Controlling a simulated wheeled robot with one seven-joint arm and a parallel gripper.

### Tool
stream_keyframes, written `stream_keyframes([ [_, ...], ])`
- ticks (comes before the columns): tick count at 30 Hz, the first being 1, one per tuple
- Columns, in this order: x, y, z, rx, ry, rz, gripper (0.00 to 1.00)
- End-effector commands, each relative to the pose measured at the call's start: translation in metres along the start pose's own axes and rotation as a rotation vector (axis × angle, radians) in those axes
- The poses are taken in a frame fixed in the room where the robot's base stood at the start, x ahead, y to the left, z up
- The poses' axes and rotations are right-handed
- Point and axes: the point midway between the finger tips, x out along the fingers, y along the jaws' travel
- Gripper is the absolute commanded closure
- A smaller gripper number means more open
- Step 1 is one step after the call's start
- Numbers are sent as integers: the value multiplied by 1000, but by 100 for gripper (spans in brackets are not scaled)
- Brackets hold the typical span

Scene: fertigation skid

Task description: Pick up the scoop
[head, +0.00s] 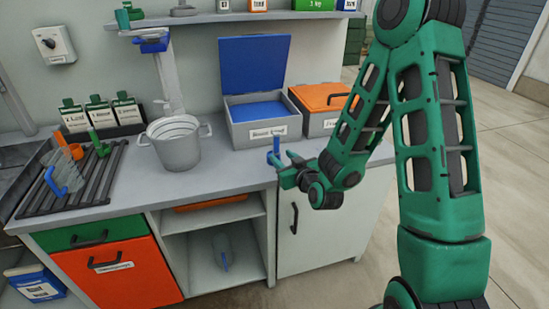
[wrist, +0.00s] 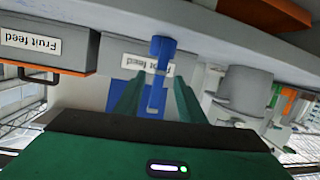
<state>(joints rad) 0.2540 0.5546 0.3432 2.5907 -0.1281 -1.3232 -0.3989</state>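My gripper (head: 284,172) is at the counter's front edge, low beside the scoop. In the wrist view my gripper (wrist: 160,88) looks open, with a finger on each side of the stem and a narrow gap on the right. Contact on the left side is unclear.
Behind stand an open blue-lidded feed box (head: 266,130) and an orange-lidded box (head: 320,97). A grey bucket (head: 176,150) is left of them. A drain rack (head: 78,183) with a clear jug (head: 64,171) is farther left. The counter front is bare between bucket and scoop.

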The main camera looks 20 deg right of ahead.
Motion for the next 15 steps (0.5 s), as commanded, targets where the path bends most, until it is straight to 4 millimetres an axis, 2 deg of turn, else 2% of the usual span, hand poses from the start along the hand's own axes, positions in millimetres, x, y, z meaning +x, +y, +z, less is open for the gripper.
stream_keyframes([
  [1,1,-7,0,14,37,7,64],
  [3,1,-9,-5,36,94,36,64],
  [11,-5,-5,-12,92,208,118,64],
  [15,0,-4,-15,98,222,130,64],
])
